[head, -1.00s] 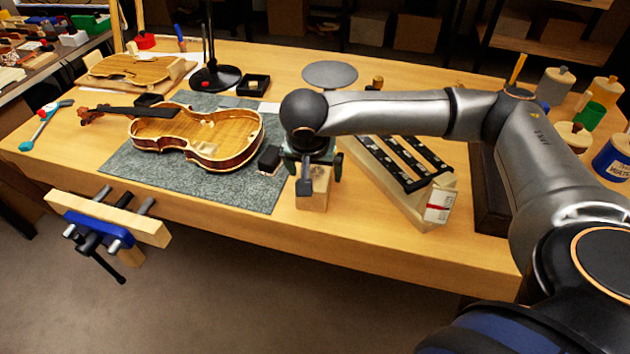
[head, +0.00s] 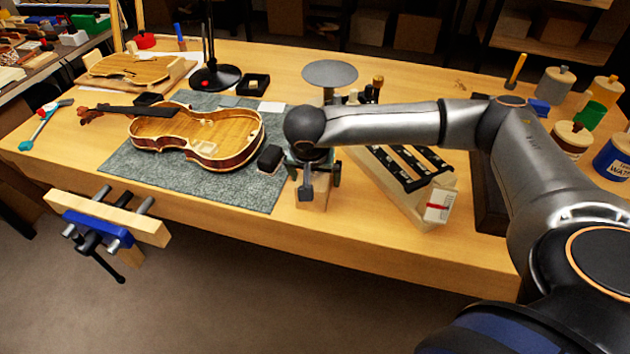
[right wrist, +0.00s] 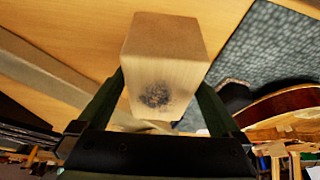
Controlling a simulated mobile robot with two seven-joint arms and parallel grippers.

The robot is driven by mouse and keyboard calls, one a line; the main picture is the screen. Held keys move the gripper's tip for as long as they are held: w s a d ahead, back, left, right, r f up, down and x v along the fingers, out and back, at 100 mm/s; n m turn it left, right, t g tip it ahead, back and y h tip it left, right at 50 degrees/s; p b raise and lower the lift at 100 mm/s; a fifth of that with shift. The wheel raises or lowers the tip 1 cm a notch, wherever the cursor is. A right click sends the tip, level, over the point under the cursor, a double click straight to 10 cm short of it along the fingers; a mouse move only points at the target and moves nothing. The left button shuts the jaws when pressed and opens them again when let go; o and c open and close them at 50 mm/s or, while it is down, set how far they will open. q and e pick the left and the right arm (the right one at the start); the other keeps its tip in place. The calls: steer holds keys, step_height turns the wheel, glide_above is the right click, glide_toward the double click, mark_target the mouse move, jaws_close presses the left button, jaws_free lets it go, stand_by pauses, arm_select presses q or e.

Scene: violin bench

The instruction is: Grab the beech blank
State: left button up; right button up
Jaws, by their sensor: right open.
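The beech blank (head: 314,198) is a pale wooden block standing near the bench's front edge, right of the grey mat. My right gripper (head: 319,180) is right over it and hides its upper part in the head view. In the right wrist view the blank (right wrist: 165,62) lies between the two dark green fingers of my right gripper (right wrist: 160,84), one on each side. The fingers are open around it; contact is not clear. A dark smudge marks the face toward the wrist camera. My left gripper is out of view.
A violin body (head: 205,140) lies on the grey mat (head: 245,193), with a small black block (head: 270,158) close to the gripper. A pale case with black strips (head: 437,204) stands just right of it. A vise (head: 105,225) sticks out at the front left.

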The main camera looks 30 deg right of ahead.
steer(key=shift+f, duration=0.15)
steer(key=c, duration=1.6)
